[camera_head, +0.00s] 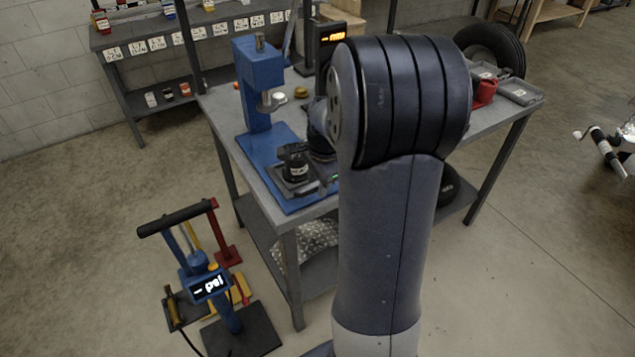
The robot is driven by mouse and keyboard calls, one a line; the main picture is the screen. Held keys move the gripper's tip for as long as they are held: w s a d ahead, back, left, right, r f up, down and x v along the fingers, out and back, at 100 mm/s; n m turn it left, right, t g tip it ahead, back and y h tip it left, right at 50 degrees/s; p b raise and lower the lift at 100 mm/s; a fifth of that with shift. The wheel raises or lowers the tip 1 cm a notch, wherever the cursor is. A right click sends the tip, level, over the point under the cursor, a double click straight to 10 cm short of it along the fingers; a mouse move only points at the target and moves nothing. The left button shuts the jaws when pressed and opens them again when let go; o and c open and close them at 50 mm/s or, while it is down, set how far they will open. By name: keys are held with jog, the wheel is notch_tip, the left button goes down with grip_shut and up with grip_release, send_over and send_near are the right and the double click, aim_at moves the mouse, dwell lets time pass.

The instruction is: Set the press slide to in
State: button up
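The blue press (259,75) stands on the left part of the grey workbench, with a blue base plate running toward the front edge. The press slide (286,181), a grey plate, sits at the front of this base, out from under the press head. A black cylindrical part with a pale label (295,165) stands on the slide. My arm crosses the middle of the view, and its dark wrist shows at its left edge, close to the right side of the slide. My gripper is largely hidden there. I cannot tell whether it touches the slide or how its fingers stand.
A lit orange display (332,36) stands behind the press. Small round parts lie beside the press. A red item (486,91) and grey trays (519,92) are at the bench's right. A pump with a "psi" display (209,287) stands on the floor at left. A labelled shelf is behind.

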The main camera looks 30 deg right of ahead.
jog(key=shift+f, duration=0.3)
jog(key=shift+c, duration=0.4)
